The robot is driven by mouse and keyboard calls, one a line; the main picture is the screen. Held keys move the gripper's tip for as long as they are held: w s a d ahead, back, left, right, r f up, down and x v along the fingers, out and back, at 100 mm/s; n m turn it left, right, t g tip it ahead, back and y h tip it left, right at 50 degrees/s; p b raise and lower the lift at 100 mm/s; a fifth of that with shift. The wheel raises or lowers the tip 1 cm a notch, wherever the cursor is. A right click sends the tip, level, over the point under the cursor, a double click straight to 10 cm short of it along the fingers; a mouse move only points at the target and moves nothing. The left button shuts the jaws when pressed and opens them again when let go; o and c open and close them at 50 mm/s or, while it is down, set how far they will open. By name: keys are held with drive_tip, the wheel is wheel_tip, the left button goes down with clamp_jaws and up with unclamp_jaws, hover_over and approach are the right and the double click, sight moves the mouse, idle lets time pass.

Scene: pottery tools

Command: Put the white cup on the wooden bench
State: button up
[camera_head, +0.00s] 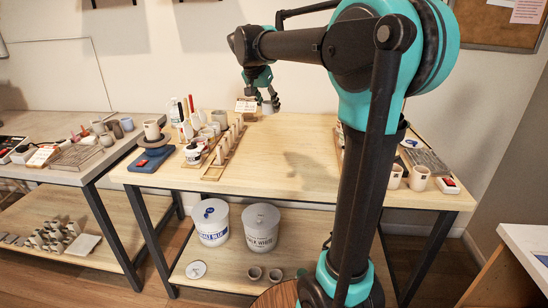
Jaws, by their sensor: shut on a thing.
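My gripper (266,98) is in the upper middle of the head view, above the back part of the wooden bench (265,160). It is shut on a small pale thing (267,107) that looks like the white cup; the fingers hide part of it. The arm's shadow falls on the bare bench top to the right.
Brushes, a bottle (193,153) and a wooden rack (222,156) stand on the bench's left part. A small sign (246,106) stands at the back. The middle is clear. Two buckets (261,228) stand on the lower shelf. Another table (60,175) adjoins at left.

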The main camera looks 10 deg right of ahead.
wheel_tip(320, 180, down, 20)
drive_tip(key=shift+r, duration=0.15)
idle(0.3)
drive_tip(key=o, duration=1.2)
drive_tip(key=shift+c, duration=0.2)
drive_tip(key=v, duration=1.2)
drive_tip(key=shift+r, duration=0.1)
